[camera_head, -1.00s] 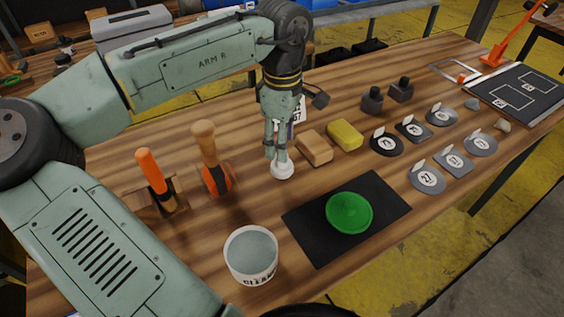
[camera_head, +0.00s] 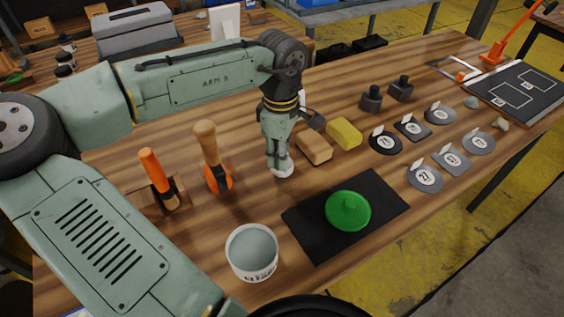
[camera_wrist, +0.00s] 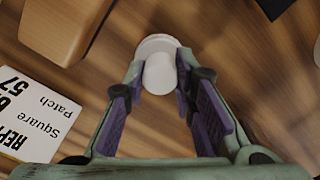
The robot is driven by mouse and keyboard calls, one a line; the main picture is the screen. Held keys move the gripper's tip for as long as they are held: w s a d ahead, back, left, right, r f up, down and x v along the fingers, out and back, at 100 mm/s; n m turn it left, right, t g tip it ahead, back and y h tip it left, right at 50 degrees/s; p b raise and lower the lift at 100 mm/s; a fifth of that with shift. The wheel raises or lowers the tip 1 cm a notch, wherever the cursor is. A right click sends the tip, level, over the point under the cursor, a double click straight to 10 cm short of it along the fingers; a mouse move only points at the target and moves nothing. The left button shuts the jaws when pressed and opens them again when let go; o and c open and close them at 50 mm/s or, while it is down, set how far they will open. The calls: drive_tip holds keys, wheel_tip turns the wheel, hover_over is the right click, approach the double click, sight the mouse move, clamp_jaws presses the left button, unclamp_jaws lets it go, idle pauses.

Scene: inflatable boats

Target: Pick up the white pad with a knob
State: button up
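The white pad with a knob (camera_head: 282,170) stands on the wooden table, directly below my gripper (camera_head: 281,160). In the wrist view the pad (camera_wrist: 158,42) shows as a white disc with a thick round knob on it. My gripper (camera_wrist: 160,78) has its two purple-lined fingers apart, one on each side of the knob. The fingers look open with narrow gaps beside the knob; contact is not clear. In the head view my fingers partly hide the knob.
A brown block (camera_head: 314,148) and a yellow sponge (camera_head: 344,134) lie close to the right. A wooden-handled tool (camera_head: 212,160) and an orange-handled tool (camera_head: 157,178) stand left. A green lid (camera_head: 348,211) lies on a black mat (camera_head: 386,194); a tin (camera_head: 252,252) stands in front.

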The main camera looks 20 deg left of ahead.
clamp_jaws()
wheel_tip(320, 180, up, 9)
drive_tip(key=shift+f+b, duration=0.1)
drive_tip(key=shift+b, duration=0.7)
drive_tip(key=shift+r, duration=0.6)
unclamp_jaws()
drive_tip(key=c, duration=0.5)
drive_tip(key=shift+c, duration=2.4)
unclamp_jaws()
drive_tip(key=shift+s, duration=0.1)
